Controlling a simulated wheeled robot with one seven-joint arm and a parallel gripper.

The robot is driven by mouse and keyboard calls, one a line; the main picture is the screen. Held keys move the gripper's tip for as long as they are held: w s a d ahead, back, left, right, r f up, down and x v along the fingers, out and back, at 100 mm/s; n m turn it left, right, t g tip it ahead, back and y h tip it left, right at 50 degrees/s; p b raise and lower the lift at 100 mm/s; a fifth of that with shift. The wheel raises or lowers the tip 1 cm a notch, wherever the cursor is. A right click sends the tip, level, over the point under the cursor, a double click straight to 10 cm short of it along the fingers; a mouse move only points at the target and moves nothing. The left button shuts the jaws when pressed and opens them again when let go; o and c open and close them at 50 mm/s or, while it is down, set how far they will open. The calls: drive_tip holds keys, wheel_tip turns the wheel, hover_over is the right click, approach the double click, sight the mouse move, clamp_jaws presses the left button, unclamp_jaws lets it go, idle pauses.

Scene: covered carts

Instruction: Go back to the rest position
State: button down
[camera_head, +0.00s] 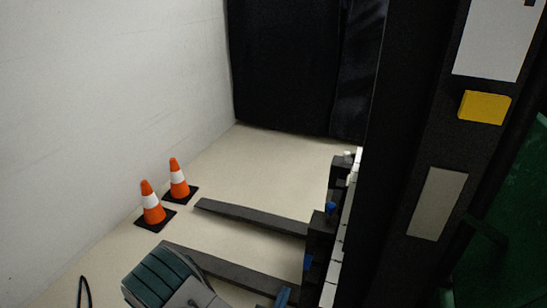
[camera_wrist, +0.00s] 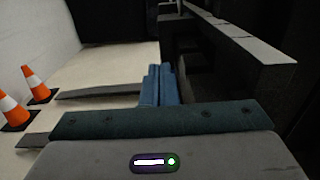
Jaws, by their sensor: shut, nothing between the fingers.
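My gripper (camera_wrist: 159,86) shows in the wrist view as two blue fingers side by side, shut with nothing between them. It is in front of a dark upright structure with ledges (camera_wrist: 242,42). In the head view my gripper's blue tip (camera_head: 283,297) shows at the bottom edge, close to the dark forks. The grey and teal part of my arm at the bottom is cut off by the frame.
Two orange and white cones (camera_head: 152,205) (camera_head: 178,180) stand by the white wall at left. Two dark flat forks (camera_head: 250,216) (camera_head: 218,268) extend left from a tall dark frame (camera_head: 425,150). A black curtain (camera_head: 290,70) hangs behind. Pale floor between is clear.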

drive_tip(key=s+d+r+m+g+h+p, duration=0.35)
drive_tip(key=d+r+m+g, duration=0.4)
drive_tip(key=r+m, duration=0.3)
drive_tip(key=s+d+r+m+g+h+p, duration=0.35)
drive_tip(key=d+r+m+g, duration=0.45)
drive_tip(key=r, duration=0.4)
drive_tip(key=s+a+r+m+y+p, duration=0.1)
drive_tip(key=r+m+y+p, duration=0.2)
drive_tip(key=r, duration=0.3)
drive_tip(key=s+a+r+m+t+y+p, duration=0.1)
drive_tip(key=s+a+r+m+y+p, duration=0.1)
drive_tip(key=r+m+y, duration=0.4)
drive_tip(key=s+a+r+m+y+p, duration=0.1)
drive_tip(key=r+m+y+p, duration=0.3)
drive_tip(key=r, duration=0.4)
drive_tip(key=shift+s+a+t+y, duration=0.25)
drive_tip(key=shift+s+t+y, duration=0.15)
drive_tip(key=shift+s, duration=0.35)
drive_tip(key=shift+r, duration=0.1)
